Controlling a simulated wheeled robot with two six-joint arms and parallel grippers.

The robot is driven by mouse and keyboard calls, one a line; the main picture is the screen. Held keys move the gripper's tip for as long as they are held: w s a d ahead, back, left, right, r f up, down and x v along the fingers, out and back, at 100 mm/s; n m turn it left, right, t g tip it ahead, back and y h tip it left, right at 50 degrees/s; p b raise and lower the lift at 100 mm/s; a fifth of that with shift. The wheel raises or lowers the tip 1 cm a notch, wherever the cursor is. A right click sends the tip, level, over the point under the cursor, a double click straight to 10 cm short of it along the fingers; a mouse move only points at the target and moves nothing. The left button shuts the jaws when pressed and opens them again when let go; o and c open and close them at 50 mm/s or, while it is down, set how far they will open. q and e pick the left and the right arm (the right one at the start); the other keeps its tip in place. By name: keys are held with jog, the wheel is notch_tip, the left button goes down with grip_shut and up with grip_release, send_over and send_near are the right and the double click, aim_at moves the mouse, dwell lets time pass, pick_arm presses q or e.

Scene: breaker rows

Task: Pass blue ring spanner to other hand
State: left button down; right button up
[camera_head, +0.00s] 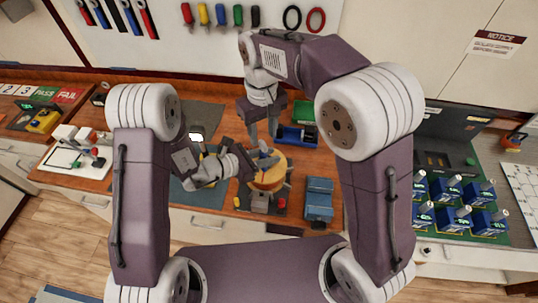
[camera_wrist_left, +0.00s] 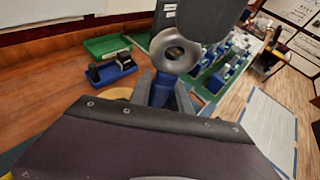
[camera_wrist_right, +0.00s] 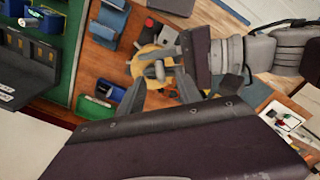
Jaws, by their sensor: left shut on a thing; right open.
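The blue ring spanner has a blue shaft (camera_wrist_left: 160,92) and a grey metal ring end (camera_wrist_left: 175,54) in the left wrist view. My left gripper (camera_wrist_left: 161,96) is shut on the blue shaft, with the ring end standing out beyond the fingers. In the head view my left gripper (camera_head: 252,163) is over the round yellow-brown piece on the bench. My right gripper (camera_wrist_right: 160,92) is open, its fingers spread and pointing towards the left gripper. The grey end of the spanner (camera_wrist_right: 158,72) shows beyond and between these fingers, apparently not touching them.
The round yellow-brown piece (camera_head: 270,181) stands on the bench below the grippers. A green bin (camera_head: 304,111) and a blue bin (camera_head: 291,137) lie behind. A blue stand (camera_head: 319,198) is to the right. Several blue breakers (camera_head: 452,190) stand on a green panel farther right.

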notch_tip(320, 180, up, 2)
jog(key=shift+r, duration=0.15)
jog(key=s+d+f+m+t, duration=0.1)
jog(key=s+d+f+m, duration=0.4)
jog(key=s+d+f, duration=0.7)
jog(key=d+f, duration=0.1)
jog(key=d, duration=0.2)
jog(key=shift+s+m, duration=0.3)
jog(key=shift+d, duration=0.1)
jog(key=shift+d, duration=0.1)
